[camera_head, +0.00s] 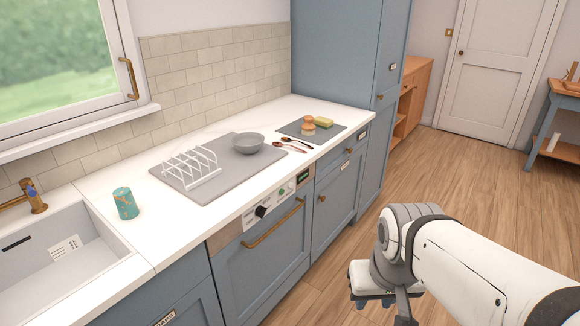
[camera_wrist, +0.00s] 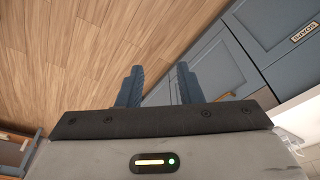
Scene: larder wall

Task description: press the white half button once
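The dishwasher's control panel (camera_head: 270,206) is a pale strip under the counter edge. It carries a black knob (camera_head: 262,211), a small green mark (camera_head: 280,192), pale button-like patches and a dark display (camera_head: 303,177). I cannot tell which patch is the white half button; the markings are too small to read. My gripper (camera_head: 374,301) is low over the floor, to the right of the panel and well apart from it. In the wrist view my gripper (camera_wrist: 160,68) has its two blue-grey fingers apart, with nothing between them.
A gold bar handle (camera_head: 274,222) sticks out below the panel. The white counter (camera_head: 225,215) above holds a grey mat (camera_head: 208,196) with a rack (camera_head: 190,168) and bowl (camera_head: 248,143), and a teal canister (camera_head: 125,203). Wooden floor (camera_head: 455,170) lies open to the right.

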